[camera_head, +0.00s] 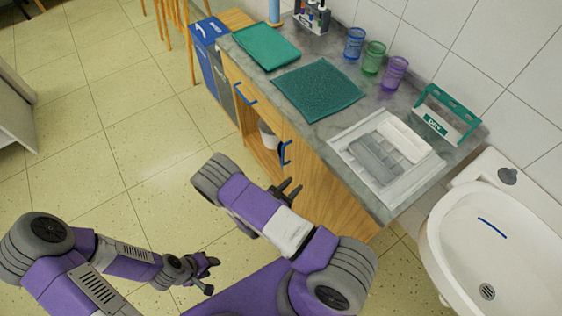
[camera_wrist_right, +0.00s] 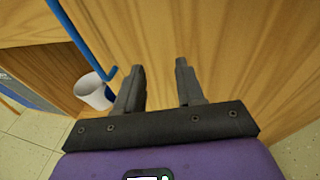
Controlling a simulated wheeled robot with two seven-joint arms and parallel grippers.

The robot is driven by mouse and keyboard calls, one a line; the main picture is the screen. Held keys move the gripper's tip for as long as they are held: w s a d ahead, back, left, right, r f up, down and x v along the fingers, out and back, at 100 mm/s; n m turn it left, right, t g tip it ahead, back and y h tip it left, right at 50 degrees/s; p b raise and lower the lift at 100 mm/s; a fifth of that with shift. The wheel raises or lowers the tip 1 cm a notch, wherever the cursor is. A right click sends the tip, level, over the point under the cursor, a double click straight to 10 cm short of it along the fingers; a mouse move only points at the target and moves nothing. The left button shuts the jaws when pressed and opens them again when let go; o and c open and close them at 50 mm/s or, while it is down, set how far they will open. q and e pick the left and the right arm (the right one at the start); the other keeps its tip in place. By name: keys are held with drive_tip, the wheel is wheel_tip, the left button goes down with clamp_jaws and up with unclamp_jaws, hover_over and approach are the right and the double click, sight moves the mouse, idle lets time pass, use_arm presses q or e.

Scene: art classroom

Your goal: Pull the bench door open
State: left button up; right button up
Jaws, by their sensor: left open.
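The wooden bench door (camera_head: 325,190) is on the front of the bench below the grey counter, with a blue handle (camera_head: 286,152) near its left edge. My right gripper (camera_head: 291,188) is in front of the door, below the handle. In the right wrist view the right gripper (camera_wrist_right: 160,68) is open, its fingers apart and empty, pointing at the wood door (camera_wrist_right: 235,50). The blue handle (camera_wrist_right: 82,42) runs left of the fingers there, not between them. I cannot tell whether the door is ajar.
An open compartment beside the door holds a white pot (camera_head: 267,134), also in the right wrist view (camera_wrist_right: 93,92). Another blue handle (camera_head: 245,94) is further left. A blue bin (camera_head: 208,50) stands at the bench's far end. A white sink (camera_head: 500,235) is right.

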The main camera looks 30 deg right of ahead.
sight(283, 156)
drive_tip(key=w+a+r+n+t, duration=0.2)
drive_tip(key=w+a+n+t, duration=0.15)
drive_tip(key=w+t, duration=0.3)
drive_tip(key=shift+g+y, duration=0.25)
drive_tip(key=shift+y, duration=0.05)
drive_tip(key=b+x, duration=0.2)
drive_tip(key=x, duration=0.5)
drive_tip(key=shift+w+d, duration=0.15)
drive_tip(key=shift+r, duration=0.1)
clamp_jaws()
